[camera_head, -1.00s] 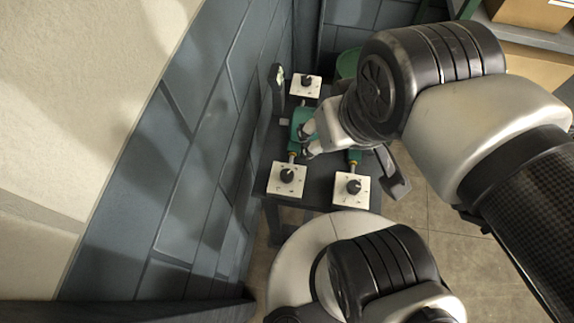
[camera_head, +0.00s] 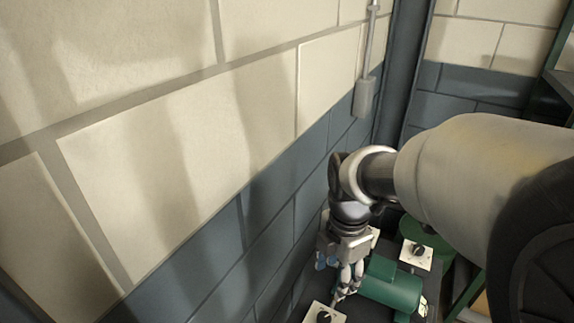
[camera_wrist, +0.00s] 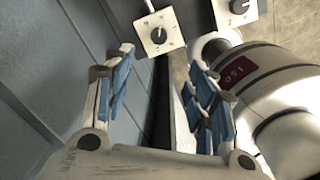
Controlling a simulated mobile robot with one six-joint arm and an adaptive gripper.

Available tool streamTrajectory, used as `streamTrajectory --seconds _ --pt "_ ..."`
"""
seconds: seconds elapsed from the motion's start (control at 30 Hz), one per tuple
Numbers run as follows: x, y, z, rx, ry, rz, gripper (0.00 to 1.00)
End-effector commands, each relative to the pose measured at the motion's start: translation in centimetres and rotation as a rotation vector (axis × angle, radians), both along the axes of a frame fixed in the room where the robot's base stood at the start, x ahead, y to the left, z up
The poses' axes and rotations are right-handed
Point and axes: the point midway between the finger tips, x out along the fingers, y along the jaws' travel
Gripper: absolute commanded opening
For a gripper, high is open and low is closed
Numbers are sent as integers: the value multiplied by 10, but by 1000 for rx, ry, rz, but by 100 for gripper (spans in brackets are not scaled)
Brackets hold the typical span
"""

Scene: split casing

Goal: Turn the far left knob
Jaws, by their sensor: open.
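In the head view, a white square panel with a black knob (camera_head: 324,314) is cut off by the bottom edge, close below my gripper (camera_head: 340,277). Another white panel with a black knob (camera_head: 417,253) lies to the right, behind a green cylindrical housing (camera_head: 392,284). The wrist view shows a knob panel (camera_wrist: 160,32) ahead, between and beyond the fingertips of my gripper (camera_wrist: 160,62), and part of another knob panel (camera_wrist: 240,9) to its right. The blue-padded fingers are spread and empty, apart from the knobs. I cannot tell which panel is the far left one.
A blue-grey and cream block wall (camera_head: 290,215) runs close along the left of my gripper. A grey box with a conduit (camera_head: 366,96) is on the wall near the corner. A green frame stands at the right edge. My arm hides part of the dark bench.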

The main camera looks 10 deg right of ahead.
Motion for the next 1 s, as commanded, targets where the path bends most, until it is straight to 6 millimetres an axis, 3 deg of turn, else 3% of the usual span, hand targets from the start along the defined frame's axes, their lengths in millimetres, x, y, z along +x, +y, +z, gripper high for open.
streamTrajectory --seconds 0.13,0.37,1.0 --pt "11 0 -18 -5 36 184 51" --pt "14 0 -38 -5 45 238 51" --pt "13 0 -170 -4 47 234 51"
